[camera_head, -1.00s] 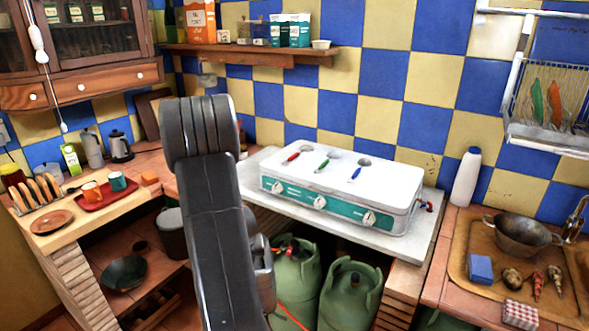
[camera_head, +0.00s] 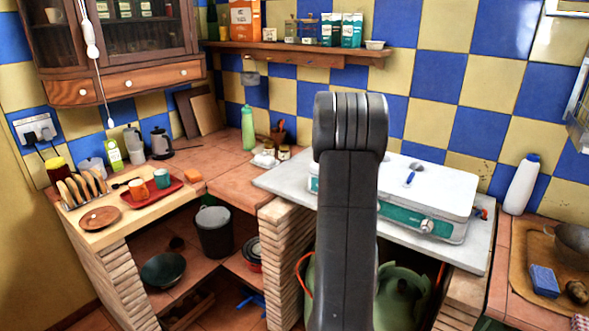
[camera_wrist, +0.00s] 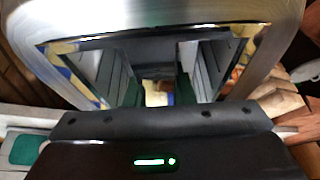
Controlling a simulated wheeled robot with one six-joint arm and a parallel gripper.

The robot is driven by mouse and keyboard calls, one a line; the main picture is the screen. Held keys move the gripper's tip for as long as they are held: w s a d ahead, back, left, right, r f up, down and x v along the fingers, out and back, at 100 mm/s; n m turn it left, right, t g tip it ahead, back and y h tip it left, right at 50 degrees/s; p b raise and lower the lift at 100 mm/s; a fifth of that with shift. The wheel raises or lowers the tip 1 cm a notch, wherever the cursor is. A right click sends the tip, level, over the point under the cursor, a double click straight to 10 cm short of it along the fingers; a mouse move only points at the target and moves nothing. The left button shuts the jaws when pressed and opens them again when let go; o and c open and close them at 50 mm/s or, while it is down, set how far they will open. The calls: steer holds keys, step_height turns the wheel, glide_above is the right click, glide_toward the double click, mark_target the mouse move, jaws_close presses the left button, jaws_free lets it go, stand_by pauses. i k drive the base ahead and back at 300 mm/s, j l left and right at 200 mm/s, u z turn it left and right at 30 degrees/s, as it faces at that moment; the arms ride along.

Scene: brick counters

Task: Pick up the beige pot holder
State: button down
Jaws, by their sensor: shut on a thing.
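In the wrist view my gripper (camera_wrist: 158,92) shows from behind, with its two grey fingers reaching away from the camera. A small pale beige patch, which I take for the beige pot holder (camera_wrist: 155,97), shows between them. The fingers are shut on it, but its outline is mostly hidden. In the head view my arm stands upright in front of the stove, and its links hide the gripper and whatever it holds.
A white stove (camera_head: 455,191) stands on a grey slab behind my arm. A wooden counter at left bears a red tray (camera_head: 152,194) with mugs and a toast rack (camera_head: 80,188). The tiled corner counter (camera_head: 222,167) has free room. Green gas bottles (camera_head: 402,295) stand below.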

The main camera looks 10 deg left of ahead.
mark_target(260, 149)
steer(key=j, duration=0.7)
steer(key=i+j, duration=0.15)
steer(key=j, duration=0.5)
